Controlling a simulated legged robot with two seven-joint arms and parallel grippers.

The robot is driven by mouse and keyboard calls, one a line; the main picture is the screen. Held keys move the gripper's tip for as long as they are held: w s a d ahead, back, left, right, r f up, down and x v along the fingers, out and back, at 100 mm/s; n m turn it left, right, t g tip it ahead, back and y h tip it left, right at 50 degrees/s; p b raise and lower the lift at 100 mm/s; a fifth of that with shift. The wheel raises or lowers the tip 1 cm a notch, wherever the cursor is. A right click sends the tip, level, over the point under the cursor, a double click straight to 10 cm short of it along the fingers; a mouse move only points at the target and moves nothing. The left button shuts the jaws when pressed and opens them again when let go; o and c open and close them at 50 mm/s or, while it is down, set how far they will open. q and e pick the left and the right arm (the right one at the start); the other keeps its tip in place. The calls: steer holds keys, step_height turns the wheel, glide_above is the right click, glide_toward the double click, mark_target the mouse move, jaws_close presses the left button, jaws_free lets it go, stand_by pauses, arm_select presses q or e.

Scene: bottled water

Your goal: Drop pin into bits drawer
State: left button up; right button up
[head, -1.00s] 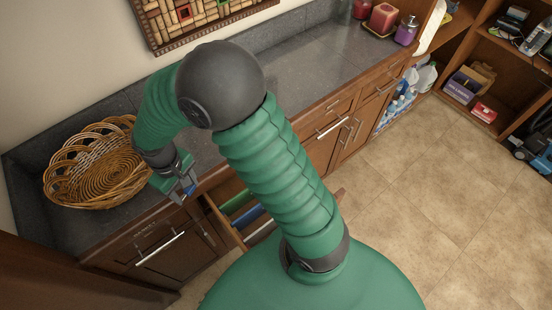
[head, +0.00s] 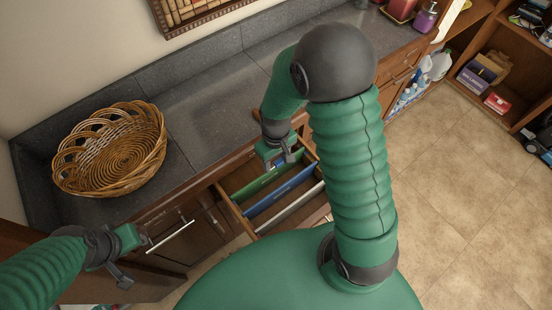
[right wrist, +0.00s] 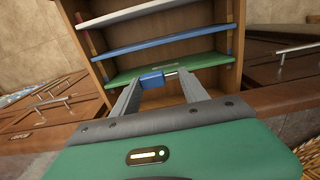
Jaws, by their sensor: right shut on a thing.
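My right gripper (head: 284,160) hangs over the far part of the open drawer (head: 234,213). In the right wrist view, my right gripper (right wrist: 160,84) is shut on a small pin (right wrist: 153,79) with a blue body and a metal shaft, held crosswise between the fingertips. The drawer (right wrist: 98,87) is split by a green divider (right wrist: 175,64), a blue one (right wrist: 160,40) and a pale one (right wrist: 135,13). The pin appears in front of the green divider; its height above the drawer is unclear. My left gripper (head: 122,277) is at lower left, away from the drawer; its jaws are unclear.
A wicker basket (head: 112,150) stands on the grey counter (head: 205,108) left of the drawer. Closed cabinet fronts with bar handles (head: 172,236) flank the drawer. A shelf unit (head: 510,55) stands at far right. The tiled floor (head: 460,190) is clear.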

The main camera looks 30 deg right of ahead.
steer(key=shift+d+f, duration=0.1)
steer(key=shift+f, duration=0.1)
steer(key=o, duration=1.2)
steer(key=shift+s, duration=0.1)
steer(key=shift+o, duration=1.1)
step_height(320, 180, up, 17)
steer(key=shift+w+p, duration=0.2)
steer(key=shift+p, duration=0.15)
steer(key=shift+f, duration=0.15)
steer(key=m+t, duration=0.1)
steer(key=t, duration=0.2)
glide_toward(276, 163)
steer(key=s+a, duration=0.1)
steer(key=a, duration=0.1)
steer(key=s+a+r, duration=0.1)
steer(key=shift+s+a+r, duration=0.15)
steer(key=shift+a, duration=0.25)
